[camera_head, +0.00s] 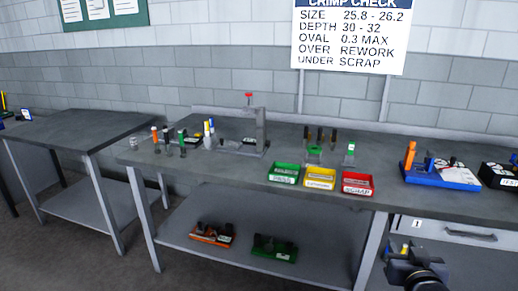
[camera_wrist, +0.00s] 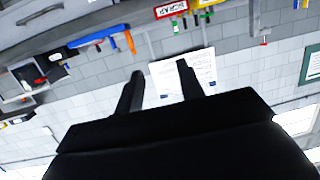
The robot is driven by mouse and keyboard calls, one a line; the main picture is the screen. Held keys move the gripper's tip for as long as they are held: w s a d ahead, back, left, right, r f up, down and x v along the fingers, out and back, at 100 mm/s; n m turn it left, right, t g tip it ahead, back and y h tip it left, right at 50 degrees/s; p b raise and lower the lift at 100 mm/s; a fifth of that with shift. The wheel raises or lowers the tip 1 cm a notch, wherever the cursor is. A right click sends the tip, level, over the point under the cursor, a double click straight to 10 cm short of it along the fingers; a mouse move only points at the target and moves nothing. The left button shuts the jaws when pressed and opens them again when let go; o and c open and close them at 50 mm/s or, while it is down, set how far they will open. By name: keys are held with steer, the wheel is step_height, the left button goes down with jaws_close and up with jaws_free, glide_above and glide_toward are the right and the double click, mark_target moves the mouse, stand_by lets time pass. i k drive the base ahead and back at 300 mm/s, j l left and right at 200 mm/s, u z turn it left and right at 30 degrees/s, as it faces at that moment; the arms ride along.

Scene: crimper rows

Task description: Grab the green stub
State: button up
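Another upright piece with a green top (camera_head: 182,137) stands in the row at the bench's left, so I cannot tell which is the task's stub. A low green piece (camera_head: 314,152) sits between them, behind the yellow bin. My gripper (camera_head: 404,250) is low at the right, in front of the bench and well apart from all of these. In the wrist view its two dark fingers (camera_wrist: 159,68) are spread, with nothing between them.
Green (camera_head: 284,175), yellow (camera_head: 320,178) and red (camera_head: 357,184) bins line the bench's front edge. A blue fixture (camera_head: 440,175) with an orange handle stands to their right. A press (camera_head: 258,130) rises at the back. Two fixtures lie on the lower shelf. A drawer (camera_head: 460,232) is under the right side.

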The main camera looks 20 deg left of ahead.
mark_target(183, 154)
steer(key=i+j+u, duration=0.1)
steer(key=u, duration=0.3)
steer(key=i+u, duration=0.15)
steer(key=u, duration=0.25)
steer(key=i+u, duration=0.15)
steer(key=u, duration=0.25)
steer(key=i+l+u, duration=0.15)
steer(key=i, duration=0.3)
steer(key=i+l+u, duration=0.15)
steer(key=i, duration=0.3)
steer(key=i+l+u, duration=0.15)
steer(key=i, duration=0.3)
steer(key=i+l+u, duration=0.15)
steer(key=i+l, duration=0.15)
steer(key=i, duration=0.15)
